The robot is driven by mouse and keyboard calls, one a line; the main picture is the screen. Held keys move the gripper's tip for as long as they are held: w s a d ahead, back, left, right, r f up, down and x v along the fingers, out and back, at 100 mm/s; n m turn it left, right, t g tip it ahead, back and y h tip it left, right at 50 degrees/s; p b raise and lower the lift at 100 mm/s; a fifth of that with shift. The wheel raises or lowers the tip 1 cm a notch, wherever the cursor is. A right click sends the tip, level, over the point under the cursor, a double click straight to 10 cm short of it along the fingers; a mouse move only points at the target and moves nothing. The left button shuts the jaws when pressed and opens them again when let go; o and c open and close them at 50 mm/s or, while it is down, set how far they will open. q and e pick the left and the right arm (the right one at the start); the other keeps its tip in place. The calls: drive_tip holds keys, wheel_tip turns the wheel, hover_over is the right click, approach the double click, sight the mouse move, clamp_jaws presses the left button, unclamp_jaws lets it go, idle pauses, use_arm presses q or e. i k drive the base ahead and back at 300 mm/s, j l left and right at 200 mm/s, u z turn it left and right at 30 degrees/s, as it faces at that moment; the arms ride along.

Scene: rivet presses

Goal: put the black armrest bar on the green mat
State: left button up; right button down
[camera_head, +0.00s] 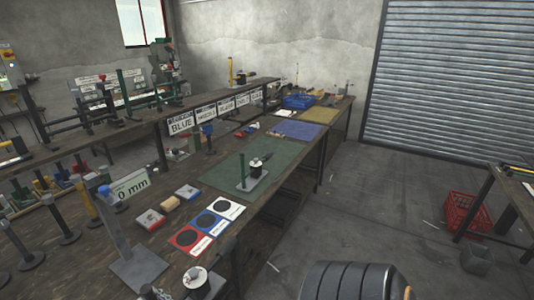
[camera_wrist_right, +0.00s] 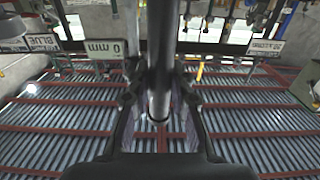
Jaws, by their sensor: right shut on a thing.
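In the right wrist view my right gripper (camera_wrist_right: 158,108) is shut on a long dark bar (camera_wrist_right: 163,50), which appears to be the black armrest bar. The bar runs from the top edge of that view down between the fingers to a pale, ring-like lower end. In the head view neither the held bar nor a gripper can be made out. The green mat (camera_head: 222,168) lies on the long dark bench in the middle of the head view. A small press with a green post (camera_head: 243,168) and a grey base stands on the mat's near right part. My left gripper is not in view.
Red, blue and white cards (camera_head: 207,223) lie on the bench before the mat, beside small boxes (camera_head: 150,220). A grey stand (camera_head: 140,266) is at the near left. A blue mat (camera_head: 298,130) lies beyond. A red crate (camera_head: 467,209) stands on the floor at right.

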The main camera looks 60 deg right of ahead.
sight(236, 165)
drive_tip(key=l, duration=1.4)
drive_tip(key=k+l+u, duration=0.1)
drive_tip(key=l, duration=1.3)
